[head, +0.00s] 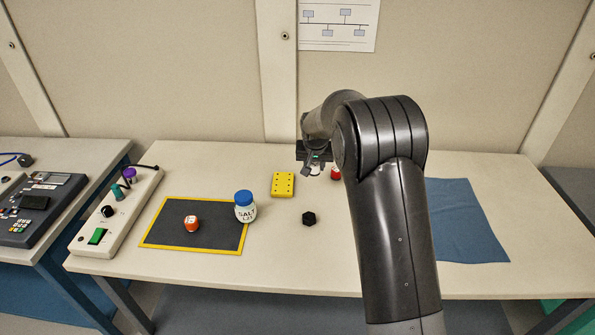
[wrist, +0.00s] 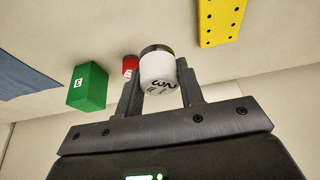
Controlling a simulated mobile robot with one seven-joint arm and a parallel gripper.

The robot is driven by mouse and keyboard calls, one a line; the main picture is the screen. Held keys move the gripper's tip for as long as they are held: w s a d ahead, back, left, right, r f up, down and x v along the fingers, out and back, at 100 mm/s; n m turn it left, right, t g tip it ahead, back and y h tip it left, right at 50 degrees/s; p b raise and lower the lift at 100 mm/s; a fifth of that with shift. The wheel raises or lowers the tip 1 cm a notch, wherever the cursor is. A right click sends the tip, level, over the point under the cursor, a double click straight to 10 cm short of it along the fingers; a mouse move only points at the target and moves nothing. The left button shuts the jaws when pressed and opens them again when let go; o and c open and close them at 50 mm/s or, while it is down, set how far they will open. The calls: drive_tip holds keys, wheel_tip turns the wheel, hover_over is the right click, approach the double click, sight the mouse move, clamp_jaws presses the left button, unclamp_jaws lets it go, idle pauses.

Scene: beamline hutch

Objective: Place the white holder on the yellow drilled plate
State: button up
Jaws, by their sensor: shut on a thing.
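The white holder (wrist: 158,72) is a small white cylinder with a dark band at one end and black lettering. It sits between the two fingers of my gripper (wrist: 160,82), which is shut on it. In the head view my gripper (head: 312,163) is near the back of the table, with a bit of the white holder (head: 315,171) showing under it. I cannot tell whether the holder touches the table. The yellow drilled plate (head: 283,185) lies flat and bare, a little left of and nearer than my gripper. It also shows at the wrist view's top right (wrist: 221,20).
A red item (head: 335,173) stands close beside my gripper. The wrist view shows a green block (wrist: 88,87). A black hexagonal piece (head: 309,219), a blue-lidded salt jar (head: 245,212) and a dark mat (head: 170,216) with an orange item (head: 191,223) are nearer. A blue cloth (head: 462,225) lies right.

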drive_tip(key=n, duration=0.1)
drive_tip(key=r+n+y, duration=0.1)
drive_tip(key=r+n, duration=0.1)
drive_tip(key=n, duration=0.1)
drive_tip(key=shift+s+d+y, duration=0.3)
drive_tip(key=shift+d, duration=0.05)
drive_tip(key=shift+a+g, duration=0.3)
drive_tip(key=shift+a, duration=0.05)
hover_over(281, 185)
drive_tip(key=s, duration=0.1)
drive_tip(key=shift+n, duration=0.3)
drive_tip(key=f, duration=0.6)
drive_tip(key=shift+s+d+f, duration=0.2)
drive_tip(key=shift+d+f, duration=0.05)
drive_tip(key=shift+f, duration=2.1)
drive_tip(key=shift+f, duration=0.1)
drive_tip(key=o, duration=1.1)
